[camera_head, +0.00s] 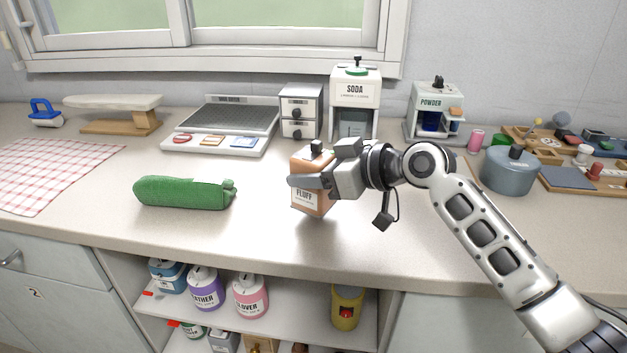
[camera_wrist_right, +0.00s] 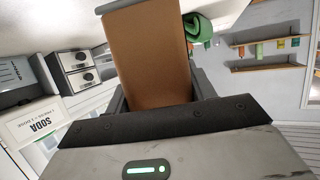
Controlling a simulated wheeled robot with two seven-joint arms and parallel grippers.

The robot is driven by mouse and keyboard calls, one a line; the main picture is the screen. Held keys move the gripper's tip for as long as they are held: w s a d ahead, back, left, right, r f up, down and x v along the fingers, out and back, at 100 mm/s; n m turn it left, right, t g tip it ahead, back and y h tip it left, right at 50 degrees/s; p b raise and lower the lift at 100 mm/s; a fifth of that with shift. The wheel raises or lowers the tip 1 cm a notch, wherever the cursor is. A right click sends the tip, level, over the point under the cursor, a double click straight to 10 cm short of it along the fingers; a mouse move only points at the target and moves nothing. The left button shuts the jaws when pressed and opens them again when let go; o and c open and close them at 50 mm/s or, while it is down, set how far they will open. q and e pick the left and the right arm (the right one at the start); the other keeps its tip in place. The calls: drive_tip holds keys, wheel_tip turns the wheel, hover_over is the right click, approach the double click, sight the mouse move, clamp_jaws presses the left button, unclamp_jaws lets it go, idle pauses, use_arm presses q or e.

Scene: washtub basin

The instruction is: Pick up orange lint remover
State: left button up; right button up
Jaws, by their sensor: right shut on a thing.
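An orange-brown box labelled "FLUFF" (camera_head: 312,198), which fits the orange lint remover, is upright at the middle of the counter. My right gripper (camera_head: 318,181) comes in from the right and is shut on its upper part. In the right wrist view the box's plain orange side (camera_wrist_right: 150,60) fills the space between the fingers. I cannot tell whether its base touches the counter. My left gripper is not in view.
A green rolled towel (camera_head: 185,192) lies left of the box. Behind stand a SODA dispenser (camera_head: 354,100), a small drawer unit (camera_head: 300,112) and a POWDER dispenser (camera_head: 434,112). A grey pot (camera_head: 508,172) is at right. Open shelves below hold several bottles.

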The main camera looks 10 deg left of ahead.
drive_tip(key=s+d+r, duration=0.2)
drive_tip(key=s+r, duration=0.9)
drive_tip(key=s, duration=0.3)
drive_tip(key=shift+w+f, duration=0.1)
drive_tip(key=shift+w, duration=0.05)
drive_tip(key=shift+w+a+f, duration=0.35)
drive_tip(key=shift+w+f, duration=1.6)
drive_tip(key=shift+w, duration=0.35)
drive_tip(key=shift+w+a+f, duration=0.35)
drive_tip(key=shift+w+f, duration=1.55)
drive_tip(key=shift+w, duration=0.4)
drive_tip(key=shift+w+a+f, duration=0.35)
drive_tip(key=shift+w+f, duration=1.6)
drive_tip(key=shift+w, duration=0.35)
drive_tip(key=shift+f, duration=0.35)
drive_tip(key=shift+f, duration=0.25)
drive_tip(key=shift+f, duration=0.1)
